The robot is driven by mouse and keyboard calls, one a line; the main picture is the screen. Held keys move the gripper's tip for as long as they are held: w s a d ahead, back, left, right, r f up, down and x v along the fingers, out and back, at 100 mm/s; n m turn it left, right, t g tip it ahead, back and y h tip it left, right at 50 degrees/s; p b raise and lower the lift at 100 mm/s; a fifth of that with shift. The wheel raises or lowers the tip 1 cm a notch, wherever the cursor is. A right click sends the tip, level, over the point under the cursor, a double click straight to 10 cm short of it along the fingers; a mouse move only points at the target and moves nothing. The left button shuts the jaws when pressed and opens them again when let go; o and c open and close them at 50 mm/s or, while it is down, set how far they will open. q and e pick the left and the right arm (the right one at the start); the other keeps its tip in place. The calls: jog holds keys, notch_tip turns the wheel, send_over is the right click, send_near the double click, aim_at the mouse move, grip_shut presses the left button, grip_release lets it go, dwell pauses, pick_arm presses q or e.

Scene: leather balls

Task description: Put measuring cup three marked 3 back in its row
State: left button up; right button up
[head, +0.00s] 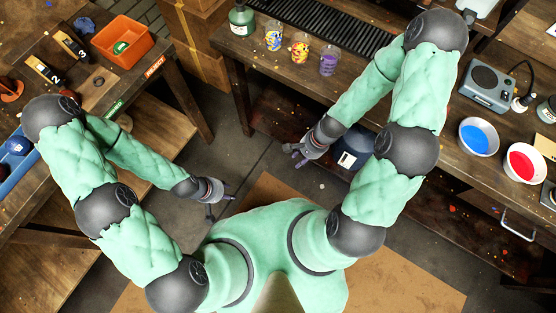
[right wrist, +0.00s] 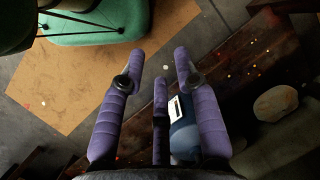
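Three clear patterned cups stand in a row on the right-hand bench: a blue and yellow one (head: 273,36), a red and yellow one (head: 300,48) and a purple one (head: 328,61). On the left table, dark pieces with pale number plates lie at the back, one seeming marked 2 (head: 48,74) and another (head: 70,45) beside it. My left gripper (head: 219,205) is open and empty over the floor. My right gripper (head: 296,159) is open and empty in front of the right bench; its spread fingers show in the right wrist view (right wrist: 158,62).
A dark blue container (head: 357,150) with a white label is beside my right gripper. Blue (head: 479,136) and red (head: 524,162) bowls and a grey device (head: 489,86) occupy the right bench.

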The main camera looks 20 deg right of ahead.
jog(key=s+a+f+n, duration=0.2)
jog(key=a+f+n, duration=0.3)
jog(key=a+n, duration=0.4)
jog(key=shift+s+a+f+n, duration=0.15)
jog(key=shift+s+n, duration=0.2)
jog(key=shift+n, duration=0.05)
dwell(0.5)
